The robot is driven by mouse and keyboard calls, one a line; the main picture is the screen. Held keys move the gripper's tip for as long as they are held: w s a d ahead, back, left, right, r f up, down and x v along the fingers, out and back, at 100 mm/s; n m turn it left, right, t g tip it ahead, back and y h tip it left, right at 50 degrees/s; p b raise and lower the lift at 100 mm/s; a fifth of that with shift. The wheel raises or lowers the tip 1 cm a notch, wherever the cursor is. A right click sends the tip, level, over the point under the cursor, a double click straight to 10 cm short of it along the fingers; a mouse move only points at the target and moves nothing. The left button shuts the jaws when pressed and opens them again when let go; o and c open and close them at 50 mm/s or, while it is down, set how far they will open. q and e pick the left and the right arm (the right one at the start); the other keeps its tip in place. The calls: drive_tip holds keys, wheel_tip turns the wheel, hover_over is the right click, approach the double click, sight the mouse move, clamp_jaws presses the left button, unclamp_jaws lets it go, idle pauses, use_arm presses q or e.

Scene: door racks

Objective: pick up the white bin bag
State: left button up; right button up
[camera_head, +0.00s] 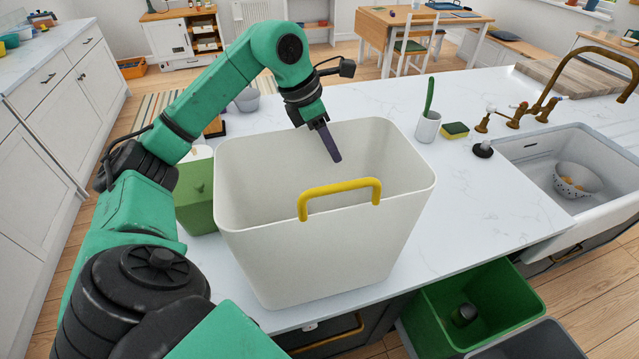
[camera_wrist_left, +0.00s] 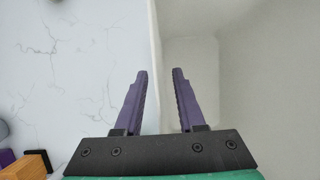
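A large white open-topped bin (camera_head: 330,250), with a yellow handle (camera_head: 340,192) on its near side, stands upright on the counter. It looks like the white bin bag; I see no separate loose bag, and its interior looks empty. My left gripper (camera_head: 334,150) reaches over the bin's far side, fingers pointing down. In the left wrist view, the two purple fingers of this gripper (camera_wrist_left: 160,75) are apart, with the bin's pale rim (camera_wrist_left: 157,40) running between and beyond them. I cannot tell whether they touch it. My right gripper is not in view.
A green box (camera_head: 195,200) stands left of the bin. A white cup with a green brush (camera_head: 428,125), a sponge (camera_head: 455,130) and a sink (camera_head: 575,165) lie right. A green bin (camera_head: 480,305) stands below the counter's front edge.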

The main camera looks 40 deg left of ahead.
use_arm(q)
drive_tip(key=shift+w+d, duration=0.1)
clamp_jaws()
idle(1.2)
